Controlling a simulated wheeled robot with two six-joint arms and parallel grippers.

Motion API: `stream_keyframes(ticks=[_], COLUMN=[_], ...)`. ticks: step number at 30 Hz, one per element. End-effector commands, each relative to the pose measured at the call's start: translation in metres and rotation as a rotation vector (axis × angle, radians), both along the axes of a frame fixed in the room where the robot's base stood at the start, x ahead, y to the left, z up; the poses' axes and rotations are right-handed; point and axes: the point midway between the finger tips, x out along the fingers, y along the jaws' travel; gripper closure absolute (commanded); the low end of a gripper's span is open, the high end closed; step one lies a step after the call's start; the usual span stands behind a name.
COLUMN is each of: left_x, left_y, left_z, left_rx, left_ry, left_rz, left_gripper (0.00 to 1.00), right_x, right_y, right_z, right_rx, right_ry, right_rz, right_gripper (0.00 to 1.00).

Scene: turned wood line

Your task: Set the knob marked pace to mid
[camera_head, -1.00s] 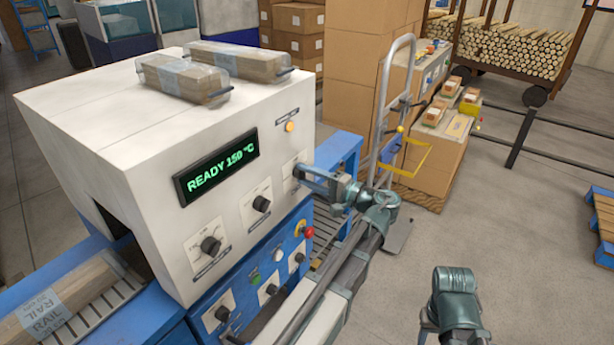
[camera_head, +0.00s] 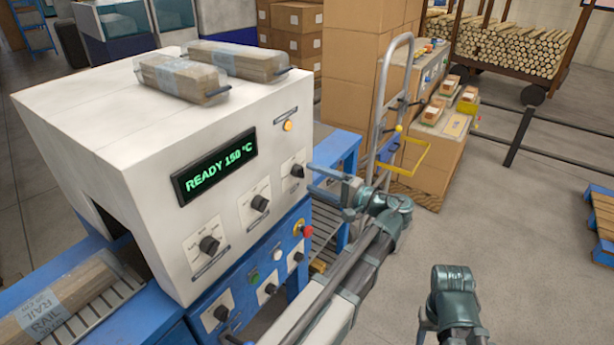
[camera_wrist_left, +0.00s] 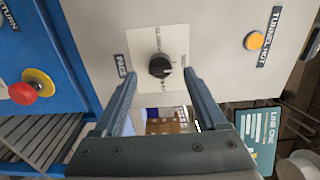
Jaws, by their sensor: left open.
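The black pace knob (camera_head: 297,170) is on a white plate at the right end of the machine's front panel. In the left wrist view the knob (camera_wrist_left: 159,66) lies ahead, between my finger lines, with its label "PACE" (camera_wrist_left: 122,66) to its left. A pale mark shows on the knob, but the scale words are too small to read. My left gripper (camera_head: 320,182) is open and empty just right of the knob, apart from it. It also shows in the left wrist view (camera_wrist_left: 158,98).
Two more black knobs (camera_head: 260,203) (camera_head: 209,245) sit left on the panel, under the "READY 150 °C" display (camera_head: 215,167). An orange lamp (camera_head: 288,125) is above. A red button (camera_head: 307,231) is below. A hand truck (camera_head: 383,95) stands behind my left arm.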

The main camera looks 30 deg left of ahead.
Motion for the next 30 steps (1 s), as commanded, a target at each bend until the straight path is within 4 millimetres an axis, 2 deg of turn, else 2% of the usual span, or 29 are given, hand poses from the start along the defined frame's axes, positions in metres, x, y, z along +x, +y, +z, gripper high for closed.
stream_keyframes(ticks=[1,6,13,19,30], left_x=[0.001,-0.003,-0.006,-0.008,-0.008], left_y=[-0.014,-0.051,-0.088,-0.102,-0.103], left_z=[0.000,0.000,0.000,0.000,0.000], left_rx=[0.000,0.000,-0.001,-0.001,-0.001], left_ry=[0.000,0.000,0.000,0.000,0.000], left_rz=[-0.005,-0.004,-0.003,-0.001,0.000], left_gripper=[0.26,0.26,0.26,0.26,0.26], right_x=[0.000,0.000,0.000,0.000,0.000], right_y=[0.000,0.000,0.000,0.000,0.000], right_z=[0.000,0.000,0.000,0.000,0.000], right_rx=[0.000,0.000,0.000,0.000,0.000], right_ry=[0.000,0.000,0.000,0.000,0.000], right_rz=[0.000,0.000,0.000,0.000,0.000], right_gripper=[0.50,0.50,0.50,0.50,0.50])
